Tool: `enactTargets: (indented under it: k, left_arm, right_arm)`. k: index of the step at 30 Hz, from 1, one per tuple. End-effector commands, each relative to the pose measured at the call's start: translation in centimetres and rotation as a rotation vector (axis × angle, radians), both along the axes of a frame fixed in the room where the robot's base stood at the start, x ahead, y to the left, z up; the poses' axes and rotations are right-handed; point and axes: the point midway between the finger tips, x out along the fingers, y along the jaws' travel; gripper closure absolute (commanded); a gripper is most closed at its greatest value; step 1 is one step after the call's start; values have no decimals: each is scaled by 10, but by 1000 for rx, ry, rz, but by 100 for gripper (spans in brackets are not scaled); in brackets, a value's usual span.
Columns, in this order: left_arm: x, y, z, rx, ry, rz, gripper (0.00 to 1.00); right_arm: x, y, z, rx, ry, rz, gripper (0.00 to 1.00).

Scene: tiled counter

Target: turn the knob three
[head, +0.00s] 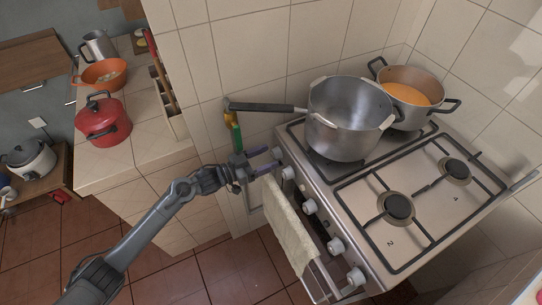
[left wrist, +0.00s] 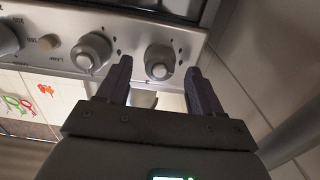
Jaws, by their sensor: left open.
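The stove (head: 335,200) has a row of round silver knobs along its front panel. My left gripper (head: 264,160) is open at the far left end of this row, close to the end knob (head: 278,153). In the left wrist view, the end knob (left wrist: 159,62) appears between the two dark fingertips of the gripper (left wrist: 158,72), with space on both sides. I cannot tell whether the fingers reach around it. A neighbouring knob (left wrist: 91,52) is outside the fingers, to the left. No knob number is readable; burners marked 2 and 4 show on the stovetop. My right gripper is not in view.
A towel (head: 290,225) hangs on the oven front. A tiled wall borders the stove.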

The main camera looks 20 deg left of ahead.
Motion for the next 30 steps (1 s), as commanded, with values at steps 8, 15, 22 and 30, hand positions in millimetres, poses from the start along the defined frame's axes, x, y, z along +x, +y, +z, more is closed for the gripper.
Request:
enactTargets:
  k: [8,15,22,30]
  left_arm:
    - [15,-14,0,0,0,0,34]
    - [17,-16,0,1,1,0,34]
    - [17,-16,0,1,1,0,57]
    - [16,-15,0,0,1,0,90]
  right_arm:
    - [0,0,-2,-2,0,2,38]
    - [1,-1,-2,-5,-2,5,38]
    - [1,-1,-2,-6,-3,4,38]
    - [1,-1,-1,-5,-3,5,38]
